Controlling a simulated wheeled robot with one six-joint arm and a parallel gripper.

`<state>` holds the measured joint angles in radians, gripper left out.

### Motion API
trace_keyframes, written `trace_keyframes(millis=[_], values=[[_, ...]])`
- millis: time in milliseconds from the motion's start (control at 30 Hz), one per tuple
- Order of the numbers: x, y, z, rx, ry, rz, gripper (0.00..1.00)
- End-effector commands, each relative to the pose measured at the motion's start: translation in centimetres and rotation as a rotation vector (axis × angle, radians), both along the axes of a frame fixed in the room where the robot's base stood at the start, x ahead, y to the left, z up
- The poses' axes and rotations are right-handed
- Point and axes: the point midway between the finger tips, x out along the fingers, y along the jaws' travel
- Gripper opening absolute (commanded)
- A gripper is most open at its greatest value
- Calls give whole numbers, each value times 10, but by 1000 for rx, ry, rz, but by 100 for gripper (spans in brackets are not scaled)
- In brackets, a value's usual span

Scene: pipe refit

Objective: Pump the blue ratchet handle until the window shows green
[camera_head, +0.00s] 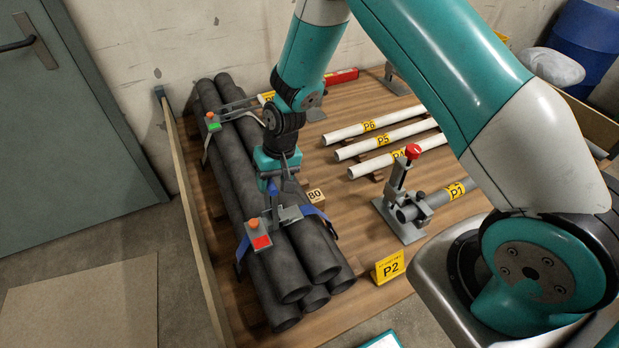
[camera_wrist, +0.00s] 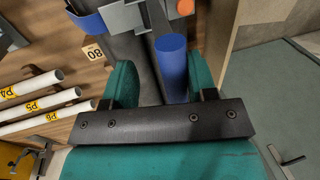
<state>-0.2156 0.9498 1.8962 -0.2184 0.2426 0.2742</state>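The near ratchet (camera_head: 289,214) is a grey metal body on the pipe bundle, with an orange knob (camera_head: 253,224) and a window showing red (camera_head: 261,242). Its blue handle (camera_head: 272,187) stands up just below my gripper (camera_head: 273,171). In the wrist view the blue handle (camera_wrist: 172,68) is between the green fingers of my gripper (camera_wrist: 157,85). It lies close to the right finger, with a clear gap to the left finger, so the gripper is open around it. Whether the right finger touches it I cannot tell.
Dark pipes (camera_head: 312,250) lie strapped together. A far ratchet (camera_head: 212,122) shows a green window. An "80" tag block (camera_head: 315,196) is just right of the bundle. White pipes (camera_head: 385,138) and a red-topped clamp (camera_head: 402,195) stand further right. A wooden side board (camera_head: 200,235) borders the left.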

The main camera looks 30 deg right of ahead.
Motion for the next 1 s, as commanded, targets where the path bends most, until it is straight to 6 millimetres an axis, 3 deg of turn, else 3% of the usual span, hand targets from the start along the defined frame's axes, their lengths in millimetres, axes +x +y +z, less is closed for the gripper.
trace_keyframes(millis=[367, 700, 1000], values=[[0, -7, -1, -1, 1, -1, 51], [0, -37, -8, -1, 0, -2, 51], [0, -38, -8, 0, 1, 0, 51]])
